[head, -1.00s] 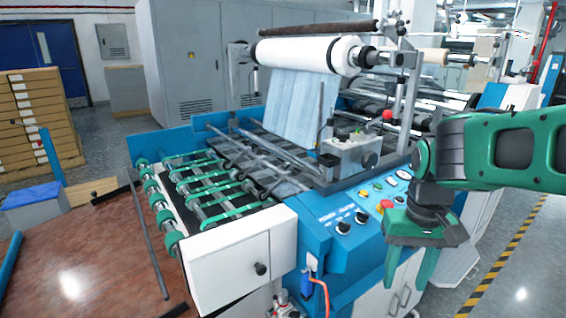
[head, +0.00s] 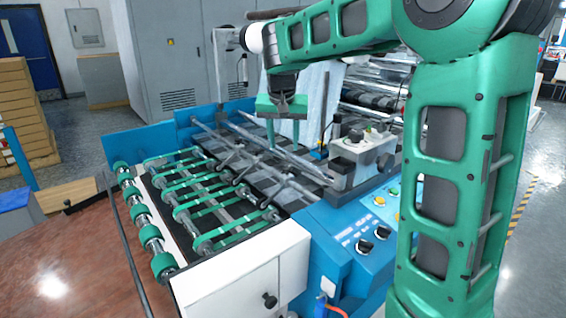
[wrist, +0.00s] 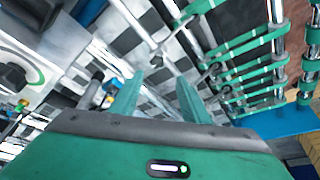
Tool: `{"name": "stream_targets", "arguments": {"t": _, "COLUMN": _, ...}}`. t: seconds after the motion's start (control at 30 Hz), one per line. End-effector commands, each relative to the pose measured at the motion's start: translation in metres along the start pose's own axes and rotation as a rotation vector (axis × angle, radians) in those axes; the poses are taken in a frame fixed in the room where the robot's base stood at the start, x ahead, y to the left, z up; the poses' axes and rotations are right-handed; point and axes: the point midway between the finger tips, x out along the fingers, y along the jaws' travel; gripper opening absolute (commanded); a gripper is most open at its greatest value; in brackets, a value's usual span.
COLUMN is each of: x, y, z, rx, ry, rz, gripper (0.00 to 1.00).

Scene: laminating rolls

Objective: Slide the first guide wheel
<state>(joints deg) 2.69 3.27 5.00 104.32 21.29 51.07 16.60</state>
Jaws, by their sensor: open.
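The blue and white laminating machine (head: 345,265) stands in the middle of the head view. Metal rods (head: 262,150) cross its dark feed bed, with several small arms that seem to carry the guide wheels (head: 240,180); I cannot tell which is the first. My gripper (head: 284,138) hangs fingers-down over the far part of the rods, open and empty. In the wrist view my gripper (wrist: 158,84) has its two green fingers spread above the rods and checkered belts (wrist: 150,58). Contact with any wheel does not show.
Green belts and rollers (head: 205,200) lie on the feed table at the near left. A grey control box (head: 355,160) stands right of the rods. Colored buttons (head: 393,195) sit on the blue panel.

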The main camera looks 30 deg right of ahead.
Motion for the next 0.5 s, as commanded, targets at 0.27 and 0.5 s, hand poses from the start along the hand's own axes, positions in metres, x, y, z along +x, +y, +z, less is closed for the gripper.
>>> {"name": "stream_targets", "arguments": {"t": 0.27, "x": 0.048, "y": 0.009, "z": -0.002, "rx": 0.01, "ry": -0.004, "rz": 0.007, "gripper": 0.42}}
{"name": "stream_targets", "arguments": {"t": 0.5, "x": 0.085, "y": 0.011, "z": -0.003, "rx": 0.011, "ry": -0.003, "rz": 0.007, "gripper": 0.42}}
